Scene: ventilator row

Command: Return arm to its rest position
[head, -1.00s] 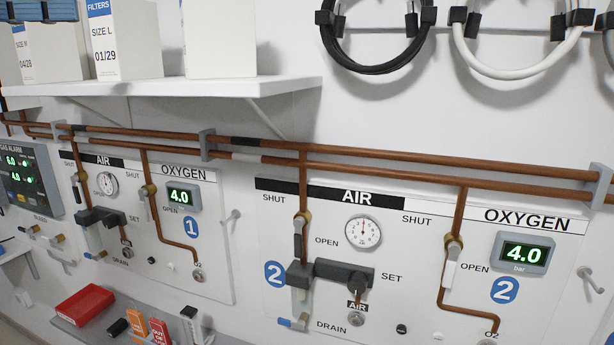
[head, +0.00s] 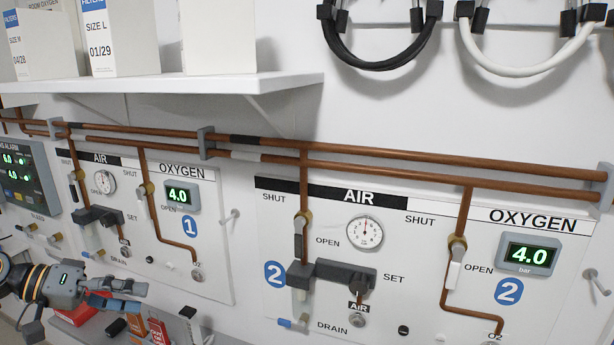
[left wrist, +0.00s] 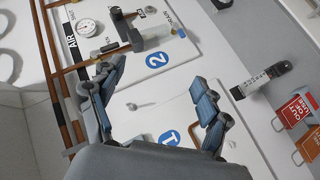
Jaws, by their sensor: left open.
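My left gripper (head: 138,297) has come in at the lower left of the head view, in front of the shelf and red tray below panel 1. In the left wrist view its two blue-grey fingers (left wrist: 157,72) are spread apart with nothing between them, so it is open and empty. Beyond them lie the white wall panels with the blue 1 and 2 discs. Whether the fingers touch anything cannot be told from the head view, but they look clear of the panel. My right gripper is in neither view.
The red tray (head: 75,317) is partly hidden by my gripper. Copper pipes (head: 400,174) run along the wall above the valves. A white shelf (head: 200,86) with boxes juts out above. Black and white hoses (head: 385,64) hang at the top right.

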